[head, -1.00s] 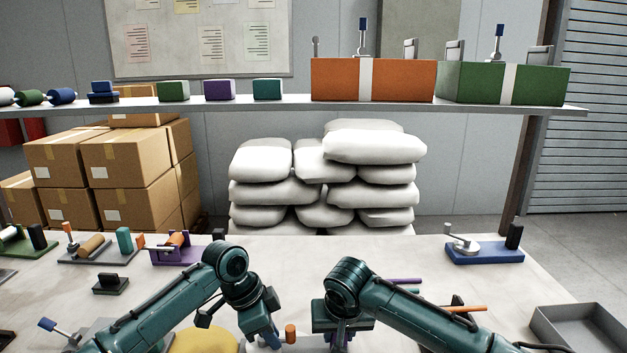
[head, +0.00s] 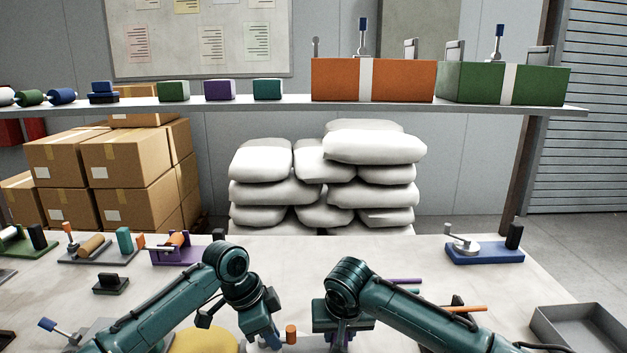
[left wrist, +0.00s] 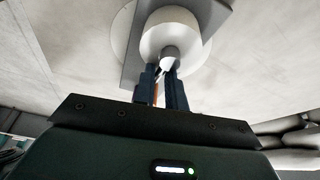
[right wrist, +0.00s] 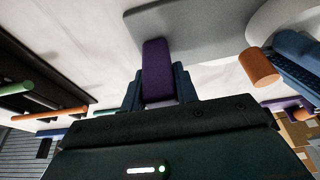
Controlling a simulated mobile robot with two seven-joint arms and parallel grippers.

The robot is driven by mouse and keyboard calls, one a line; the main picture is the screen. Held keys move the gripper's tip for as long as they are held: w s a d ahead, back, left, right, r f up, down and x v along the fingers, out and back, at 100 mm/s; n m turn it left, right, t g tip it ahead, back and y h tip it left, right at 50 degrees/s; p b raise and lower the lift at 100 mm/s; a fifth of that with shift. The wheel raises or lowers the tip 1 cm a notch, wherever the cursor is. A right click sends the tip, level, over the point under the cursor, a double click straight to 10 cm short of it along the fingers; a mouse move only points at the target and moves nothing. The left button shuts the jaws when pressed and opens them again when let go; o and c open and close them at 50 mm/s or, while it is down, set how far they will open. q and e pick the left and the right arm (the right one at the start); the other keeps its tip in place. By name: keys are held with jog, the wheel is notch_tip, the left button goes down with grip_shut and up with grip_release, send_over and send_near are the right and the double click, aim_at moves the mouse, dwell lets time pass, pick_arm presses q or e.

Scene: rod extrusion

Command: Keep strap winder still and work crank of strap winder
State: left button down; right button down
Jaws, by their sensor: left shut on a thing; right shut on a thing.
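The strap winder is mostly hidden behind my arms in the head view. Its purple upright block (right wrist: 157,72) and grey base plate (right wrist: 190,25) show in the right wrist view. A pale round drum (left wrist: 170,35) shows in the left wrist view. An orange cylinder (head: 291,333) stands beside my left gripper (head: 266,341) and also shows in the right wrist view (right wrist: 258,68). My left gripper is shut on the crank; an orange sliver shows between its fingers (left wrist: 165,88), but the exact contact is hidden. My right gripper (right wrist: 158,90) is shut on the purple block.
A blue-based device (head: 484,252) stands at the right, and a grey tray (head: 582,330) lies at the right front. A yellow rounded thing (head: 206,341) lies by my left arm. The middle back is clear.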

pick_arm(q)
jog(key=shift+s+d, duration=0.15)
jog(key=shift+d, duration=0.05)
jog(key=shift+w+n+t, duration=0.2)
jog(key=shift+n+t, duration=0.1)
jog(key=shift+n, duration=0.7)
jog(key=shift+w+n, duration=0.1)
jog(key=shift+n, duration=0.6)
jog(key=shift+n+t, duration=0.3)
jog(key=shift+w+a+n+t+y, duration=0.1)
jog(key=shift+n+t+y, duration=0.1)
jog(key=shift+n, duration=0.3)
jog(key=shift+w+n+t+y, duration=0.1)
jog(key=shift+n+y, duration=0.1)
jog(key=shift+n, duration=0.3)
